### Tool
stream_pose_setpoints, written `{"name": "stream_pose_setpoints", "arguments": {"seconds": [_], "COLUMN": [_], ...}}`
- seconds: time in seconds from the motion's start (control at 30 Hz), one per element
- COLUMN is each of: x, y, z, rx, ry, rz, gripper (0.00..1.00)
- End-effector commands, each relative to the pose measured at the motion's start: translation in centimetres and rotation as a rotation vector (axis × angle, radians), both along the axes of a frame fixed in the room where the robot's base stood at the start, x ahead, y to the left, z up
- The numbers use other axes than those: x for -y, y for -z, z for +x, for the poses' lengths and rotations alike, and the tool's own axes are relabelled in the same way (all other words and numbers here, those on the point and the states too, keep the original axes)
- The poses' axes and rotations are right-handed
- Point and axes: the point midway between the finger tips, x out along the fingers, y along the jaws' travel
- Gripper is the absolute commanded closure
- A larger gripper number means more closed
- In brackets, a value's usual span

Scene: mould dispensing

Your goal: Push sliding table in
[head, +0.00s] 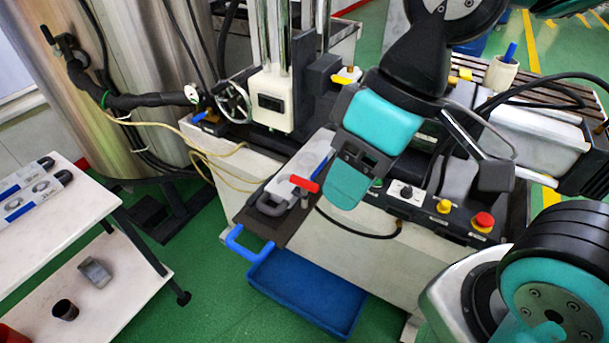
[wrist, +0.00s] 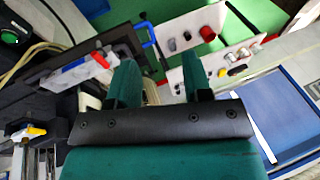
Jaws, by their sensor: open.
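The sliding table (head: 282,234) is a dark plate that sticks out from the front of the machine, with a blue handle (head: 240,244) at its outer end. A grey mould (head: 268,203) with a red clamp lever (head: 304,184) lies on it. In the wrist view, the sliding table (wrist: 120,37), its blue handle (wrist: 148,34) and the red lever (wrist: 99,59) show at the upper left. My gripper (head: 352,180) is open and empty, above and to the right of the mould. Its two teal fingers (wrist: 160,82) stand apart in the wrist view, clear of the handle.
A control panel (head: 420,205) with a red button (head: 483,220) runs along the machine front at right. A blue bin (head: 310,292) sits on the floor below the sliding table. A white cart (head: 60,225) with moulds stands at left. Green floor lies between them.

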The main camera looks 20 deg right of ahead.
Motion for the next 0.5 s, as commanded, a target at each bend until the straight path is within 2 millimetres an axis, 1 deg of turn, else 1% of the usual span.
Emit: {"name": "stream_pose_setpoints", "arguments": {"seconds": [0.2,0.27,0.37,0.47,0.5], "x": [0.0,-0.2,-1.0,-3.1,-4.4], "y": [0.0,0.1,0.7,2.0,2.7], "z": [0.0,0.4,2.2,5.2,6.4], "rx": [0.0,-0.001,-0.008,-0.009,-0.004], "ry": [0.0,-0.004,-0.018,-0.039,-0.045], "rz": [-0.001,-0.01,-0.063,-0.16,-0.207], "gripper": [0.58,0.58,0.58,0.58,0.58]}}
